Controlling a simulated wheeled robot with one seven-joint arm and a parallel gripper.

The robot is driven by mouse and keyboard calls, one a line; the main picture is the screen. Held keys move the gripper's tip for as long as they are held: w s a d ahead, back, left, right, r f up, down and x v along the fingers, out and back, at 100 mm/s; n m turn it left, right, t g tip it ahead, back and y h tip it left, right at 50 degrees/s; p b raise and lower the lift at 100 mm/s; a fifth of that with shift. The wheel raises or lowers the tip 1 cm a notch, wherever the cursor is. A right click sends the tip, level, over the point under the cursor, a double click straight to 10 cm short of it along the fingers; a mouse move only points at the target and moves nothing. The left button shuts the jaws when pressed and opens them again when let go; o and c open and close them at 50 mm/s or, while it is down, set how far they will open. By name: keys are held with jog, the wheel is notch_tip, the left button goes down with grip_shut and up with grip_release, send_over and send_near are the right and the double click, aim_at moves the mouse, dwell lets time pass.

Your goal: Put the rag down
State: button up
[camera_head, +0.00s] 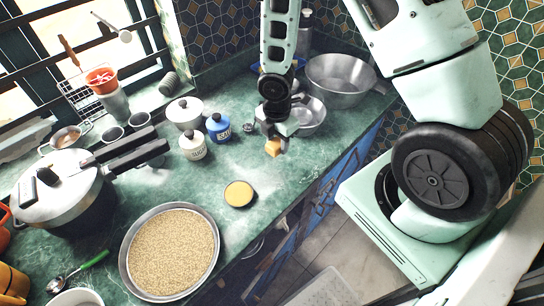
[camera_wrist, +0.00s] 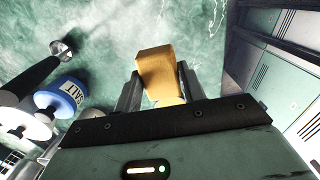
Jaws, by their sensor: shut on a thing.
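The rag is a small folded yellow-orange cloth (camera_head: 274,147), held at the tip of my gripper (camera_head: 274,138). In the wrist view the rag (camera_wrist: 161,75) sits between the two dark fingers of my gripper (camera_wrist: 160,90), which are shut on it. In the head view the rag is near the counter's front edge, right of the blue salt jar (camera_head: 218,127). It appears to be above the green counter (camera_head: 200,180); the exact gap is hard to tell.
A tray of grain (camera_head: 172,250) and a round yellow-topped lid (camera_head: 239,194) are on the counter. A pressure cooker (camera_head: 60,188) is at left. Metal bowls (camera_head: 340,76) stand behind my gripper. Bare counter lies between the salt jar and the front edge.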

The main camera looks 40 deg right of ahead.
aim_at(277, 143)
jog(key=shift+f+p, duration=0.65)
jog(key=shift+f, duration=3.4)
jog(key=o, duration=0.9)
jog(key=r, duration=1.2)
jog(key=shift+s+a+b, duration=0.1)
jog(key=shift+a+b, duration=0.1)
jog(key=shift+b, duration=0.15)
jog(key=s+a+r+m, duration=0.3)
jog(key=a+r, duration=0.3)
jog(key=r, duration=0.1)
jog(key=s+a+r+m, duration=0.3)
jog(key=a+r+m, duration=0.1)
jog(key=a+r, duration=0.15)
jog(key=s+a+r+m, duration=0.1)
jog(key=s+a+r, duration=0.1)
jog(key=s, duration=0.2)
jog(key=s+a+r+m, duration=0.2)
jog(key=s+r, duration=0.1)
jog(key=s, duration=0.1)
jog(key=s+a+r+m+y, duration=0.1)
jog(key=s+a+r+m, duration=0.1)
jog(key=s, duration=0.3)
jog(key=shift+a+r, duration=0.1)
jog(key=shift+r, duration=0.6)
